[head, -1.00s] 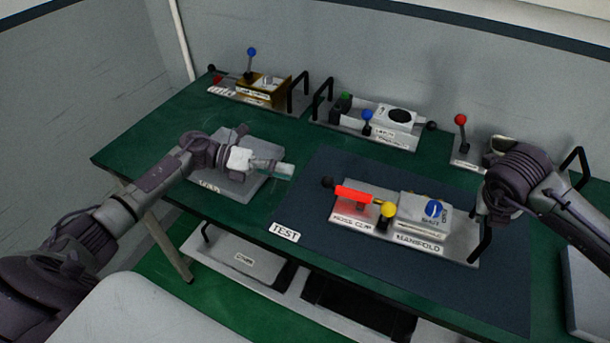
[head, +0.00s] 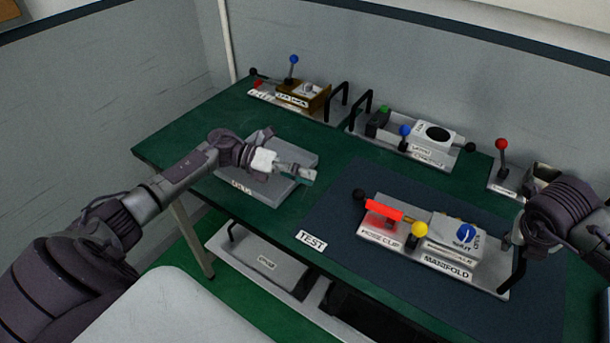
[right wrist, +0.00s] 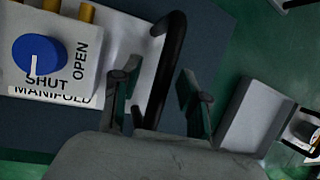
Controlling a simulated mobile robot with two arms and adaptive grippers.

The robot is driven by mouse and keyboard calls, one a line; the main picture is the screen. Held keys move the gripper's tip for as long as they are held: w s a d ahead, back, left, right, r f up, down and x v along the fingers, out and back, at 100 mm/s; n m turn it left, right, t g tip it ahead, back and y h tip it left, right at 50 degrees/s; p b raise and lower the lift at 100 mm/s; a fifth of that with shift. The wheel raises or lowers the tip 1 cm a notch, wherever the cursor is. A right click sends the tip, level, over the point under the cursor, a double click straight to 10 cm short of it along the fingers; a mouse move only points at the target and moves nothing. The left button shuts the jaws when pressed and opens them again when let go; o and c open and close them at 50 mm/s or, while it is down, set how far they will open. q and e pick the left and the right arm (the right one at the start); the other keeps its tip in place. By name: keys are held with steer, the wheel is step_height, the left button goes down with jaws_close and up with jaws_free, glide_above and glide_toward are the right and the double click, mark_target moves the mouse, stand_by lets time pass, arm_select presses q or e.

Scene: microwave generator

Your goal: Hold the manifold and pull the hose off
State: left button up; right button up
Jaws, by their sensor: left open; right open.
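The manifold (head: 452,240) is a light grey block with a blue knob (head: 466,233) on a plate labelled MANIFOLD and HOSE CLIP. In the right wrist view the knob (right wrist: 38,57) has SHUT and OPEN markings. A red bar (head: 384,209) with a black ball end lies at the hose clip, beside a yellow ball knob (head: 419,229). No separate hose can be made out. My right gripper (right wrist: 158,98) is open, its fingers on either side of the plate's black handle (right wrist: 165,75). My left gripper (head: 303,173) is open and empty, above a grey panel left of the manifold plate.
The grey panel (head: 240,186) lies on the green table. Behind stand a plate with a brown box (head: 305,96), a plate with a white block (head: 432,136), and a red-knobbed lever (head: 502,160). A TEST label (head: 311,241) marks the dark mat's front corner. Bare mat lies behind the manifold plate.

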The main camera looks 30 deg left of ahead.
steer(key=v, duration=1.2)
